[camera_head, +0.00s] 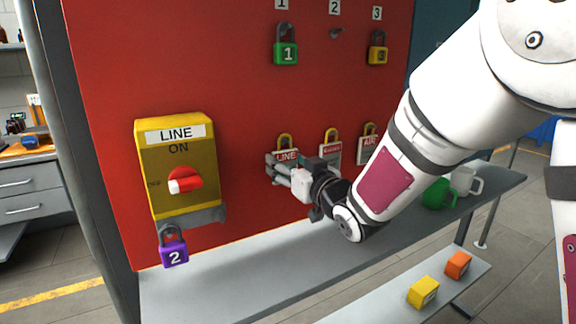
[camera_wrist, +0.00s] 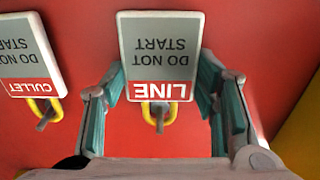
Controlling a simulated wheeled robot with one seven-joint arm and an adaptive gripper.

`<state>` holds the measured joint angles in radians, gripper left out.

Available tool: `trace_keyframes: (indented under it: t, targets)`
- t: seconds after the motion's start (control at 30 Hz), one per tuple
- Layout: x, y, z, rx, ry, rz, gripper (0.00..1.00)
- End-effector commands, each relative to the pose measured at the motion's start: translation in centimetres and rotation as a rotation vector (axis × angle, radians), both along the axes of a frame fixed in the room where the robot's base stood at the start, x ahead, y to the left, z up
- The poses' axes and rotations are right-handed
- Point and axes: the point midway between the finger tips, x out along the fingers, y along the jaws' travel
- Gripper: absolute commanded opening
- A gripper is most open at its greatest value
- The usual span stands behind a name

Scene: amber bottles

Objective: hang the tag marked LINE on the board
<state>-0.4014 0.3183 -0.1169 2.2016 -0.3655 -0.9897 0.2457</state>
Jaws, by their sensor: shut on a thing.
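The tag marked LINE (camera_head: 287,156) is at the left of a row of three tags on the red board (camera_head: 235,100). In the wrist view, the LINE tag (camera_wrist: 160,48) appears upside down, with its yellow loop (camera_wrist: 159,112) at a peg. My gripper (camera_head: 279,170) is at this tag. In the wrist view, the fingers of my gripper (camera_wrist: 160,80) are on its two side edges, shut on it. The yellow box labelled LINE (camera_head: 150,170) is at the left, its red-and-white switch (camera_head: 185,181) turned sideways. A purple padlock marked 2 (camera_head: 174,252) hangs below it.
The CULLET tag (camera_wrist: 28,58) hangs close beside my gripper. The AIR tag (camera_head: 369,143) is further right. A green padlock (camera_head: 286,52) and a yellow padlock (camera_head: 377,54) hang above; the peg (camera_head: 337,33) between them is empty. A grey shelf (camera_head: 250,278) runs below, with mugs at its right.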

Motion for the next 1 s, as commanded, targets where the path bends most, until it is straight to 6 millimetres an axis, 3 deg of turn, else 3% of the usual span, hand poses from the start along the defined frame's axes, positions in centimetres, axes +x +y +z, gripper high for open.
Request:
trace_keyframes:
  t: [0.6, 1.0]
  targets:
    - [-0.1, 0.0, 0.8, 0.001, -0.001, 0.000, 0.27]
    - [-1.5, -1.0, 0.8, 0.000, 0.000, -0.001, 0.27]
